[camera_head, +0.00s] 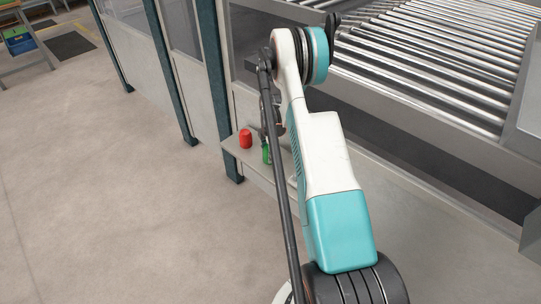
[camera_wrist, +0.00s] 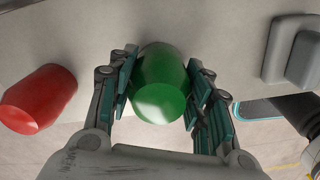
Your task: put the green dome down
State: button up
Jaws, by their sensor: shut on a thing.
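In the wrist view the green dome (camera_wrist: 160,84) sits between the two fingers of my gripper (camera_wrist: 160,92), and the fingers are shut on its sides. Behind it is the pale shelf surface (camera_wrist: 215,28); I cannot tell whether the dome touches it. In the head view only a sliver of the green dome (camera_head: 266,153) shows beside my arm, at the small shelf (camera_head: 236,148). My arm hides most of my gripper there.
A red dome (camera_head: 245,139) stands on the shelf, left of the green one; it also shows in the wrist view (camera_wrist: 40,98). A grey block (camera_wrist: 292,50) is at the right in the wrist view. A roller conveyor (camera_head: 440,60) lies behind.

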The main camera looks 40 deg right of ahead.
jog(key=shift+f, duration=0.15)
jog(key=shift+f, duration=0.15)
jog(key=o, duration=1.1)
jog(key=shift+c, duration=0.2)
jog(key=shift+r, duration=0.25)
notch_tip(320, 180, up, 12)
jog(key=p, duration=0.4)
